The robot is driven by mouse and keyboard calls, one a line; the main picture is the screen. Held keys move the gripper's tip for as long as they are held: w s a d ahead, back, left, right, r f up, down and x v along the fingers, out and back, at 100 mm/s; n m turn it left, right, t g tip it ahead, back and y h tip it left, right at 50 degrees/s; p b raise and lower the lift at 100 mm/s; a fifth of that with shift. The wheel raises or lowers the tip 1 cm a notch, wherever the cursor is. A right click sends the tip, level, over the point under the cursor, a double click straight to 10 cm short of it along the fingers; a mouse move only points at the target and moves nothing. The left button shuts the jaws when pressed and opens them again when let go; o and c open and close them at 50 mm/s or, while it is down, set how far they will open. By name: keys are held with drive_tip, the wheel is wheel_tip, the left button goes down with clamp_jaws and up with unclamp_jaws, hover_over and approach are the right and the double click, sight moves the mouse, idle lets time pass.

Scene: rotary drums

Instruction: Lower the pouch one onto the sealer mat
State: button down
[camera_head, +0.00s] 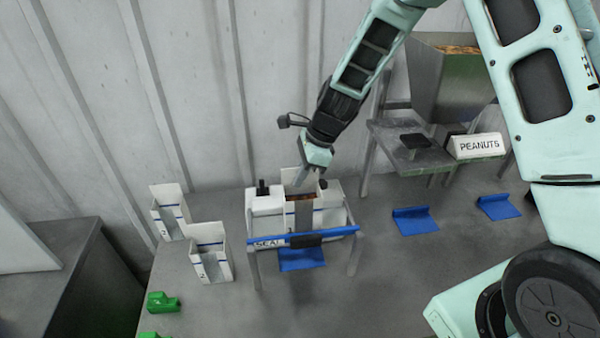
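A pouch (299,214) with a pale grey front and brown contents at its open top stands upright inside the sealer frame, behind the blue bar (340,233) marked SEAL. My gripper (302,180) points down at the pouch's top edge. Its fingers overlap the rim and are too small to show whether they grip it. The blue sealer mat (302,261) shows below the bar, in front of the pouch. The bar and a dark block hide the pouch's bottom, so I cannot tell whether it touches the mat.
Green pieces (162,302) lie near the table's left edge. Blue mats (414,221) (499,207) lie to the right. A metal hopper stand with a PEANUTS sign (479,146) is at the back right.

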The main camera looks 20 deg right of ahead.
drive_tip(key=shift+f+b, duration=4.6)
drive_tip(key=shift+f, duration=2.25)
drive_tip(key=c, duration=1.6)
unclamp_jaws()
